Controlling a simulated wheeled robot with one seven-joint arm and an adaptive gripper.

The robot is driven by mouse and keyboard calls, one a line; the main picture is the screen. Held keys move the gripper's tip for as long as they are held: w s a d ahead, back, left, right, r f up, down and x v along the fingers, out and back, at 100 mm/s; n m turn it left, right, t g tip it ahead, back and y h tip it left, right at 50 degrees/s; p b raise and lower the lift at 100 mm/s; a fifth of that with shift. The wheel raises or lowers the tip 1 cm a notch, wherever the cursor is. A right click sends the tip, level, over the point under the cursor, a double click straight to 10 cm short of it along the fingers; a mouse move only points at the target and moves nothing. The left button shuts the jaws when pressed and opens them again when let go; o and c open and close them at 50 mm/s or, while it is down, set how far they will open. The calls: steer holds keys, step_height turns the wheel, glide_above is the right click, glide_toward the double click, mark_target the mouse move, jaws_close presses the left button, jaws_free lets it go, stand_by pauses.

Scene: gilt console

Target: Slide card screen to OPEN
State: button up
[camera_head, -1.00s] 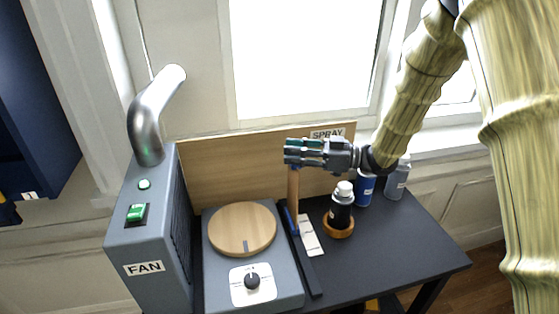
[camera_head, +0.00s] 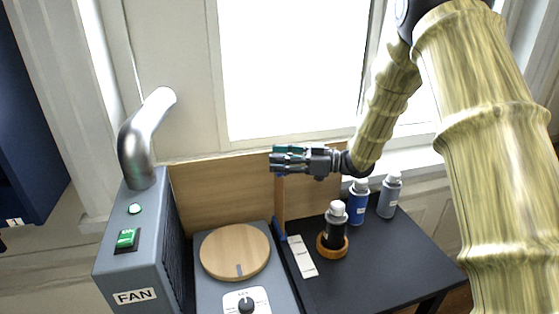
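The card screen (camera_head: 280,203) looks like a thin upright tan panel seen nearly edge-on, with a blue foot, standing at the rear between the turntable and the black bottle. A white label strip (camera_head: 302,257) lies on the table just in front and to the right of it; its lettering is too small to read. My gripper (camera_head: 288,160) points left at the screen's top edge, its fingers overlapping that edge in the picture. I cannot tell whether the fingers are closed on it or only against it.
A grey fan box (camera_head: 135,240) stands left with a green switch. Beside it is a round wooden plate (camera_head: 235,252) on a grey unit with a knob. A black bottle (camera_head: 335,228) sits in a wooden ring; blue (camera_head: 358,203) and grey (camera_head: 389,195) bottles stand behind. A wooden board (camera_head: 215,195) closes the back.

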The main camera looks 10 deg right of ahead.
steer(key=shift+s, duration=0.15)
steer(key=shift+d, duration=0.15)
steer(key=v, duration=1.1)
steer(key=shift+d, duration=0.35)
steer(key=shift+s, duration=0.15)
